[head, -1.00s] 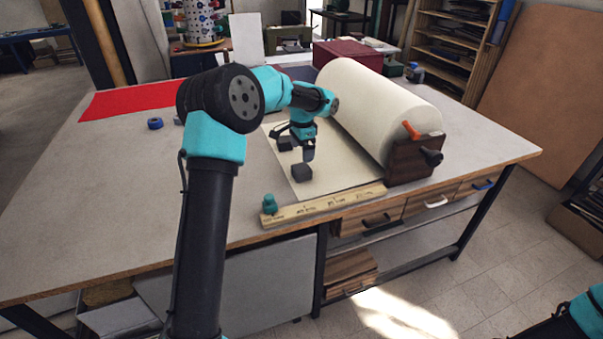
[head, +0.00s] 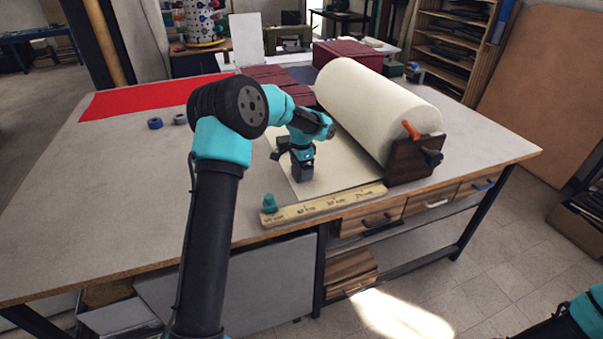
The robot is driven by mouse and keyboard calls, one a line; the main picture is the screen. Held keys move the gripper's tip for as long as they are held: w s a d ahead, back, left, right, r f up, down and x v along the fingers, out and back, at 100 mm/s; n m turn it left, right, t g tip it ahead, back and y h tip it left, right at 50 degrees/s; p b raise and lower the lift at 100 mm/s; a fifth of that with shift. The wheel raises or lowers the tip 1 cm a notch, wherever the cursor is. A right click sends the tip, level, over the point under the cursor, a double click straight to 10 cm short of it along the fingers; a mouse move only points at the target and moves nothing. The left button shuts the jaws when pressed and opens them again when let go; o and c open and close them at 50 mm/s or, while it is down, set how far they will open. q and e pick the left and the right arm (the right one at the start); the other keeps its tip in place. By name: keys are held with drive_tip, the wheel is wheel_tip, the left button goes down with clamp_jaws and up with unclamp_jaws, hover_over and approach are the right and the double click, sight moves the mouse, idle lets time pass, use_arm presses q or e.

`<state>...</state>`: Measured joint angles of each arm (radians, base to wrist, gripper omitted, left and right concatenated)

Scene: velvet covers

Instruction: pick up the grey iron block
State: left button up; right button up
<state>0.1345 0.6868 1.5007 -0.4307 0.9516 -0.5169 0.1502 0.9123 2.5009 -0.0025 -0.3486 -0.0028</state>
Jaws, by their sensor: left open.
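The grey iron block (head: 302,178) is a small dark cube on the cream sheet (head: 345,174), near the sheet's front left part. My left gripper (head: 301,168) points down at the block from above and hides much of it. The gripper is open; I cannot tell whether its fingers touch the block. A second dark shape (head: 283,143) shows just behind and left of the gripper, partly hidden. My right gripper is not in view; only part of my right arm shows at the bottom right corner.
A large cream roll (head: 375,108) on a dark wooden stand (head: 408,162) lies right of the block. A wooden ruler (head: 330,204) with a teal knob (head: 269,203) lies along the front edge. Blue tape (head: 155,123) and red cloth (head: 140,98) lie left.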

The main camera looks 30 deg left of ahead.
use_arm(q)
wheel_tip(320, 180, down, 2)
idle(0.5)
drive_tip(key=c, duration=1.6)
drive_tip(key=shift+w+r, duration=0.1)
drive_tip(key=shift+r, duration=0.1)
drive_tip(key=shift+r, duration=1.75)
drive_tip(key=s+d, duration=0.2)
drive_tip(key=s, duration=0.2)
drive_tip(key=s+d, duration=0.3)
drive_tip(key=s, duration=0.2)
drive_tip(key=s+d+r, duration=0.1)
drive_tip(key=s+d, duration=0.2)
drive_tip(key=s, duration=0.1)
drive_tip(key=shift+s+d+r, duration=0.1)
drive_tip(key=shift+s+d, duration=0.1)
drive_tip(key=shift+s, duration=0.2)
